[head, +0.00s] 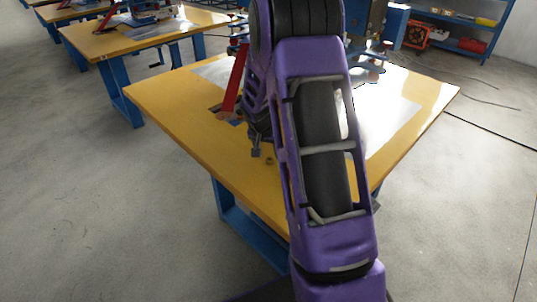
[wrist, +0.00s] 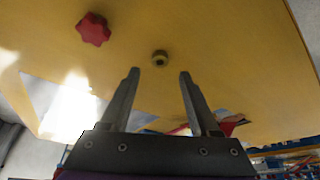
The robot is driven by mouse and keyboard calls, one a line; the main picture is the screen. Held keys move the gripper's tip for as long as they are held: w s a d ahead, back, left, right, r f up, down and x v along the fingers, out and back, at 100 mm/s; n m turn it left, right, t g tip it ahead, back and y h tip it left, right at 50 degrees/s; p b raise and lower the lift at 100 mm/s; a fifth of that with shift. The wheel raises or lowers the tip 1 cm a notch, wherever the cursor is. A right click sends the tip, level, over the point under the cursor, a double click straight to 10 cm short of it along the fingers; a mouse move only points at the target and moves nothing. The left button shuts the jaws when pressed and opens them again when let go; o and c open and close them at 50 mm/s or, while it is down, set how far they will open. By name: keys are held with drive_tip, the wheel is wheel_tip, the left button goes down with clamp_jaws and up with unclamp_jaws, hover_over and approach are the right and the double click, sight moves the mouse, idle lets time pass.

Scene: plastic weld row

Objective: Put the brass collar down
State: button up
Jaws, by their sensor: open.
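The brass collar (wrist: 160,58) is a small ring with a dark hole, resting on the yellow table top (wrist: 225,45) in the wrist view. It also shows as a small brownish ring (head: 269,161) on the table in the head view. My gripper (wrist: 159,74) is open and empty. In the wrist view the collar shows between and just past the fingertips, clear of both fingers. In the head view my purple arm hides most of my gripper and the middle of the table.
A red lobed knob (wrist: 93,29) is on the table top near the collar in the wrist view. A red lever (head: 233,82) of a machine stands behind in the head view. A metal sheet (head: 395,115) covers part of the table; its front left is clear.

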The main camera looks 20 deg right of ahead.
drive_tip(key=v, duration=0.7)
drive_tip(key=shift+p, duration=0.35)
drive_tip(key=shift+r, duration=0.2)
